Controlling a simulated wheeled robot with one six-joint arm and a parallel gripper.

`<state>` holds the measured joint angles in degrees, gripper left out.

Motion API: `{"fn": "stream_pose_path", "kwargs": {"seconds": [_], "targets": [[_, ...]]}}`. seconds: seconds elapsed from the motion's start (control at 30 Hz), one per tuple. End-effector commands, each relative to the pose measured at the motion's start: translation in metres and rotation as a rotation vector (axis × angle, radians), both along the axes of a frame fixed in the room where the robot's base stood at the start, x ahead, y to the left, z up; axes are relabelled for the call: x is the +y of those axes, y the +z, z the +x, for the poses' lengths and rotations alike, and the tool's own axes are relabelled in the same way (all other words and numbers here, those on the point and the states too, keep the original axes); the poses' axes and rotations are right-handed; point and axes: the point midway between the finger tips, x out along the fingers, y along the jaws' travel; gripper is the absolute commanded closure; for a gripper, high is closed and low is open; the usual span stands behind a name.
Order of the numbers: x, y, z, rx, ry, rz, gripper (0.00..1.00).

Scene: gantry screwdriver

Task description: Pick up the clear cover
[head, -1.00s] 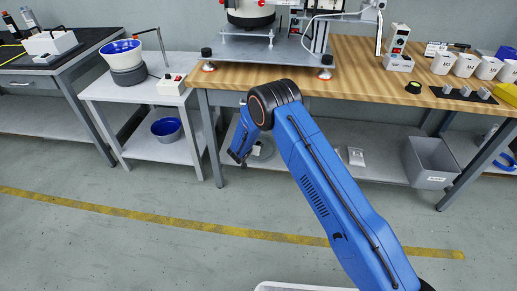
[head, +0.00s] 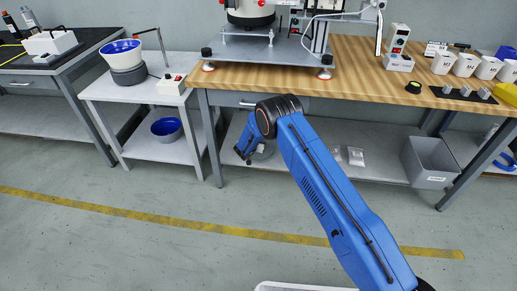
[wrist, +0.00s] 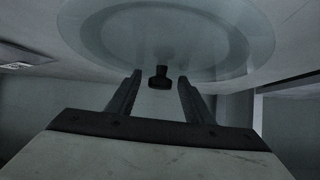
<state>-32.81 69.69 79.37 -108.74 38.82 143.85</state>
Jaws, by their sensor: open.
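The clear cover (wrist: 165,35) is a round, see-through disc with a dark knob (wrist: 160,77), seen large at the top of the wrist view. In the head view the cover (head: 264,153) shows partly on the lower shelf under the wooden workbench, beside my gripper (head: 243,158). In the wrist view my gripper (wrist: 158,80) is open and empty. The knob appears between its two fingertips, with a gap on each side. I cannot tell whether the fingers reach the knob in depth.
The wooden bench top (head: 290,85) hangs over the lower shelf (head: 310,160). Small clear bags (head: 355,156) and a grey bin (head: 428,162) stand to the right on that shelf. A white side table (head: 140,90) with a blue bowl (head: 167,129) stands left. The floor in front is clear.

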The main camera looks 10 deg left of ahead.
Motion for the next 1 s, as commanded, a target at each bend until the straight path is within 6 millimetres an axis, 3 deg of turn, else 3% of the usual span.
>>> {"fn": "stream_pose_path", "kwargs": {"seconds": [0.07,0.1,0.27,0.3,0.67,1.0], "targets": [[0.000,0.000,0.000,0.000,0.000,0.000,0.53],[0.000,0.000,0.000,0.000,0.000,0.000,0.58],[0.000,0.000,0.000,0.000,0.000,0.000,0.96],[0.000,0.000,0.000,0.000,0.000,0.000,1.00],[0.000,0.010,0.000,-0.002,0.000,0.001,1.00],[0.000,0.067,0.000,-0.002,0.000,0.001,1.00]]}}
